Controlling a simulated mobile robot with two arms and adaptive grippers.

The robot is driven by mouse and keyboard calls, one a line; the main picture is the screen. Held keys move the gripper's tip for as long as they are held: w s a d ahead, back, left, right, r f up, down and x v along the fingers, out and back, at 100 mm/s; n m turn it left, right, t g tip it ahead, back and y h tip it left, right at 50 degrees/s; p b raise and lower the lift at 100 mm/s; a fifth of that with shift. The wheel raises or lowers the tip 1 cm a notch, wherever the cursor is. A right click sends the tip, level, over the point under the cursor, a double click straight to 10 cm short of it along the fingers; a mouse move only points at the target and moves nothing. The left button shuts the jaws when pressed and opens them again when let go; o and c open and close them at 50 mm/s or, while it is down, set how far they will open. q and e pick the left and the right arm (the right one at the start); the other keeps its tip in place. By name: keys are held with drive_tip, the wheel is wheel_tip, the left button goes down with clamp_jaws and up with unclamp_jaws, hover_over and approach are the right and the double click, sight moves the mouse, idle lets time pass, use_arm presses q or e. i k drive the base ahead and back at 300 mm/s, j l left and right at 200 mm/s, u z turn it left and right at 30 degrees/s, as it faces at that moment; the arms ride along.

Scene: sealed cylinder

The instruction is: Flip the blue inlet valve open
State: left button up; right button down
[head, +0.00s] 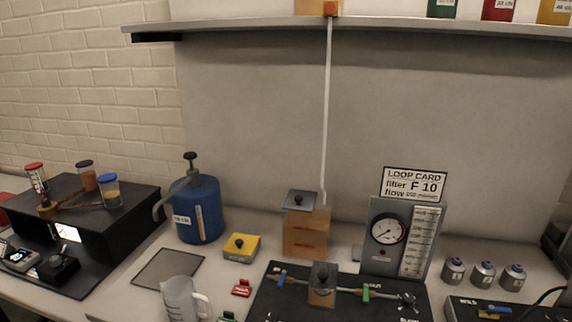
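A small blue valve handle (282,278) sits on the left part of the black board (262,304) at the bottom centre of the head view. It is on a thin line left of a wooden block with a grey top (321,285). A green handle (366,293) is on the line to the right of the block. The blue handle is too small to tell its exact angle. Neither of my grippers is in view.
Behind the board stand a wooden box (306,238) and a gauge panel (367,236). A blue pump tank (199,210), a yellow block (241,248) and a clear jug (180,299) are to the left. Several small canisters (484,275) stand right.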

sight(281, 280)
drive_tip(key=i, duration=0.25)
drive_tip(key=k+j+z, duration=0.35)
drive_tip(key=j, duration=0.25)
drive_tip(key=k+j+z, duration=0.35)
drive_tip(key=j, duration=0.2)
drive_tip(key=k+j+z, duration=0.35)
drive_tip(key=k+j, duration=0.05)
drive_tip(key=j, duration=0.05)
